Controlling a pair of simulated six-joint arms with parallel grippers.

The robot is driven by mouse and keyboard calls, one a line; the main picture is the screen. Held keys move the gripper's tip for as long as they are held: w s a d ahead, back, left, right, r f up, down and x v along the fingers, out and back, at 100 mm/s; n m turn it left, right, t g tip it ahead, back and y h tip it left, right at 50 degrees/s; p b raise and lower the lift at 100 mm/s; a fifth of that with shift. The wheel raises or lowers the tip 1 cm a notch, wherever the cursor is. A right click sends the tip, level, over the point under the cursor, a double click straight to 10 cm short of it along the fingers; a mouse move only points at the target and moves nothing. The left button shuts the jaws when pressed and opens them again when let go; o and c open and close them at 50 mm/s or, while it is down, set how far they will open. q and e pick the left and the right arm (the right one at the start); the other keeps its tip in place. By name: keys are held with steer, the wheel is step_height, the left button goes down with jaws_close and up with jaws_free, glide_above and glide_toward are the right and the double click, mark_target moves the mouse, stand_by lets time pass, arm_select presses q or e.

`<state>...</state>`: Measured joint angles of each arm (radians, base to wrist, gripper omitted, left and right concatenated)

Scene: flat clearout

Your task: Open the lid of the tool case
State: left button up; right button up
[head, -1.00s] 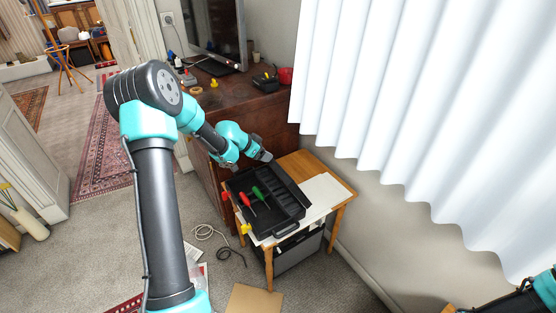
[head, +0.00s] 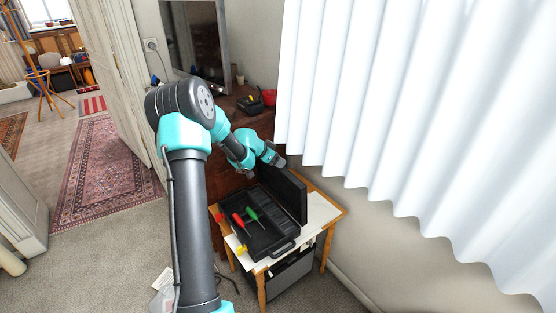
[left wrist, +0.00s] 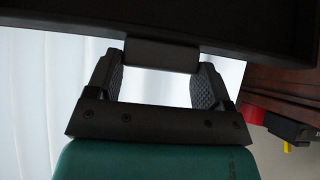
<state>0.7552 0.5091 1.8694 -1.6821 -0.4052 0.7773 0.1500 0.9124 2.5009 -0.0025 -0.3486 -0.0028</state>
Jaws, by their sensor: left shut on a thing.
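The black tool case (head: 268,238) sits on the small wooden table with its tray exposed. Its lid (head: 291,200) stands steeply raised along the tray's right side. My left gripper (head: 273,161) is at the far upper part of the lid. In the left wrist view, my left gripper (left wrist: 162,75) has its two pads on either side of a dark tab (left wrist: 162,55) on the edge of the dark lid panel (left wrist: 230,25). My right gripper is out of view.
The small table (head: 327,210) has a white sheet (head: 318,213) on it. A white curtain (head: 390,120) hangs close on the right. A dark cabinet (head: 232,183) stands behind, with a black item (head: 250,104) and a red one (head: 269,97) on top.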

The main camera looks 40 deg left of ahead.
arm_select(q)
steer(key=shift+f, duration=0.1)
steer(key=o, duration=1.3)
steer(key=v, duration=1.7)
steer(key=shift+s+a, duration=0.1)
steer(key=shift+s, duration=0.05)
